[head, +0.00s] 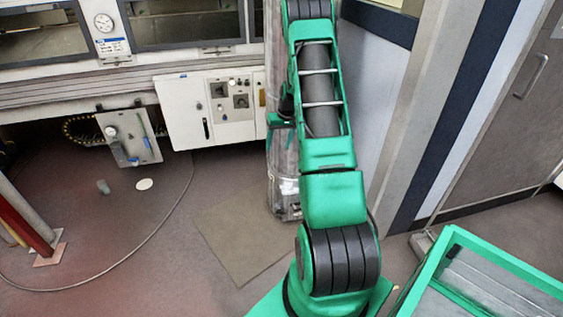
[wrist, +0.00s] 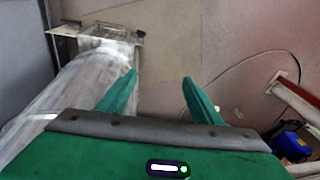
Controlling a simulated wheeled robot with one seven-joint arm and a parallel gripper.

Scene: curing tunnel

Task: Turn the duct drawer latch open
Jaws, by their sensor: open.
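The duct (head: 285,165) is a silvery, clear-wrapped upright column behind my arm in the head view, and my arm hides much of it. In the wrist view the duct (wrist: 75,85) runs along the left side, down to a metal plate (wrist: 90,32) at its foot. A small dark fitting (wrist: 138,35) shows at the plate's right end; I cannot tell if it is the drawer latch. My gripper (wrist: 160,79) is open and empty, its green fingers apart. The left finger overlaps the duct's edge in the picture; contact cannot be told. No latch is clearly visible.
A white cabinet with a control panel (head: 232,105) stands left of the duct. A brown mat (head: 232,235) lies on the floor. A cable (head: 150,240) curves across the floor. A green-framed cart (head: 490,260) stands at lower right, and a grey door (head: 520,120) behind it.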

